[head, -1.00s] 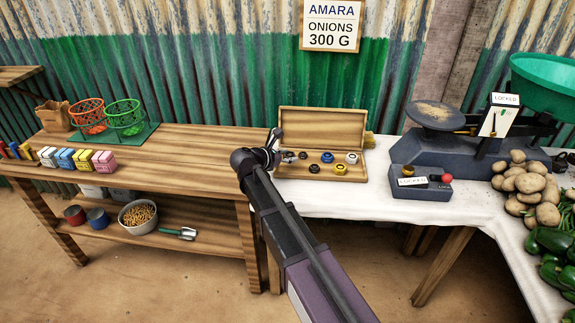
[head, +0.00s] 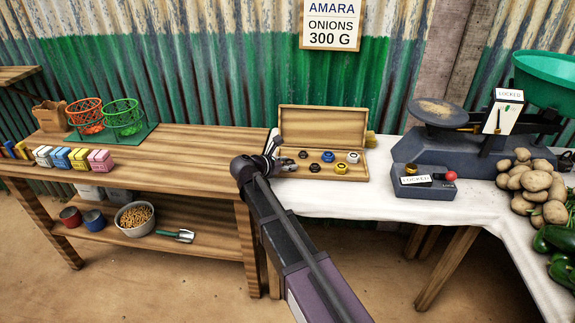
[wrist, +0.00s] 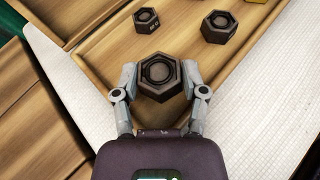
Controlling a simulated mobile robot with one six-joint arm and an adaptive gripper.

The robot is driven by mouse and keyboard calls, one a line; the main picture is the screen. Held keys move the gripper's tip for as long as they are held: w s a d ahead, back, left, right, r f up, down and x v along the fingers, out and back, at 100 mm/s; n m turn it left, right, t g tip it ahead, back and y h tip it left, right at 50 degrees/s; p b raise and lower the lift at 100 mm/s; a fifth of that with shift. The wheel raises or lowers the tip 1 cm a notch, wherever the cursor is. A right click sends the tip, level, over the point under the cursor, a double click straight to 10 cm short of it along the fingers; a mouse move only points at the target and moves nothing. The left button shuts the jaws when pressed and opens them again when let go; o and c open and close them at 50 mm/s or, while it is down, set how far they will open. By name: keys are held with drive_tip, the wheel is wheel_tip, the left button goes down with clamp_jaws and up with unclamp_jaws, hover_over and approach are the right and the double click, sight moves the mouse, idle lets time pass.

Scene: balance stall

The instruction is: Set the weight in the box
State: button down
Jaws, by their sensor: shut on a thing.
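My gripper (head: 284,163) is shut on a dark hexagonal weight (wrist: 158,76), with one finger on each side of it in the wrist view. In the head view the held weight is small and hard to make out. The open wooden box (head: 322,125) stands on the white cloth with its lid raised at the back. My gripper is at the box's left end, and in the wrist view the held weight overlaps the box's near edge. Whether it touches the box is unclear. Inside are dark weights (wrist: 218,27), a blue one (head: 327,156), a yellow one (head: 340,168) and a white-and-blue one (head: 353,157).
Potatoes (head: 535,190) and green peppers lie further right. The wooden bench (head: 190,155) at left holds baskets and coloured blocks; its middle is clear.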

drive_tip(key=shift+f, duration=0.15)
drive_tip(key=shift+c, duration=2)
unclamp_jaws()
drive_tip(key=shift+s+a+r, duration=0.3)
drive_tip(key=shift+s+r, duration=0.05)
drive_tip(key=shift+r, duration=0.05)
drive_tip(key=p+v, duration=0.4)
drive_tip(key=v, duration=0.7)
